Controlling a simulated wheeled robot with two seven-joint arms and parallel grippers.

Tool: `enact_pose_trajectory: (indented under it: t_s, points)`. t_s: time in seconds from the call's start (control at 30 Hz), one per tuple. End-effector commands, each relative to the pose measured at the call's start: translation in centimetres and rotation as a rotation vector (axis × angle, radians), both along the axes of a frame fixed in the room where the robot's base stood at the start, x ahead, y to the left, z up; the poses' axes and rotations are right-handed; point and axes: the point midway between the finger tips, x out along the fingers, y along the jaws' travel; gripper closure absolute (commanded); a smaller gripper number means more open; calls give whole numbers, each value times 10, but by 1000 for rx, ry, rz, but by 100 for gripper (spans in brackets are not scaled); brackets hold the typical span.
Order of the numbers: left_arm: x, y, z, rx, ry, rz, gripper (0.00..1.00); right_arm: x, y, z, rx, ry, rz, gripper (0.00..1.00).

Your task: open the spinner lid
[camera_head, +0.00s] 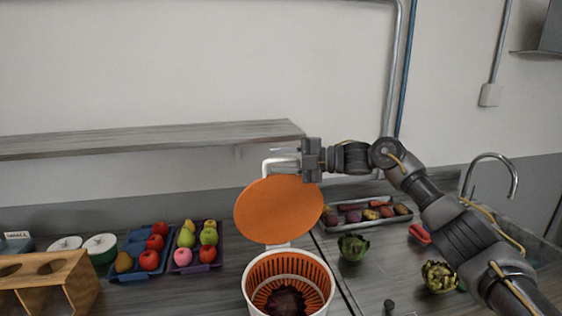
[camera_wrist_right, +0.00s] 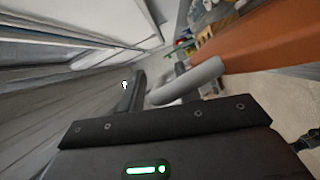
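The spinner (camera_head: 247,296) is a white bowl with an orange slotted basket at the bottom centre of the head view. Its orange lid (camera_head: 278,209) stands steeply tilted up above the bowl's back rim, so the basket is uncovered. A white handle (camera_head: 267,167) rises from the lid's upper edge. My right gripper (camera_head: 285,158) is at this handle, with its fingers apart. The right wrist view shows the handle's pale bar (camera_wrist_right: 187,80) crossing between the fingers, and the lid's orange edge (camera_wrist_right: 265,42). Contact is unclear. My left gripper is out of view.
Dark red contents (camera_head: 286,300) lie in the basket. A blue tray (camera_head: 150,266) of fruit and a wooden rack (camera_head: 45,280) are to the left. A tray of vegetables (camera_head: 366,212), an artichoke (camera_head: 353,247) and the sink are to the right. A shelf (camera_head: 150,137) runs behind.

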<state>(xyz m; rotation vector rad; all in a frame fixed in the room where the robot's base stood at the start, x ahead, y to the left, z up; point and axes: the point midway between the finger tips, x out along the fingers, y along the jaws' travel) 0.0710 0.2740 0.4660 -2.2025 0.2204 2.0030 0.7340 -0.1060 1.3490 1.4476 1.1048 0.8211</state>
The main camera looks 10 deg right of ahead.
Motion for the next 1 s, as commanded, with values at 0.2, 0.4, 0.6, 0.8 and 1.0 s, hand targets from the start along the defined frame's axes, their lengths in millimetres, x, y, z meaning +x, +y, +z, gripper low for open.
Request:
enact_pose_trajectory:
  t_s: [0.2, 0.4, 0.6, 0.8, 1.0]
  points:
    - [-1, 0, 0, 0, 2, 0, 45, 0, 1, 0, -1, 0, 2, 67]
    - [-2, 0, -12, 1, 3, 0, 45, -5, -16, -3, -2, -2, -1, 67]
    - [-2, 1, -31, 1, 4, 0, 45, -18, -54, 0, -2, -4, -3, 67]
    - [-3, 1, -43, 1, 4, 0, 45, -30, -86, 5, -1, -1, -1, 67]
    - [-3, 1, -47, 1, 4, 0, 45, -35, -101, 8, 0, 0, 0, 67]
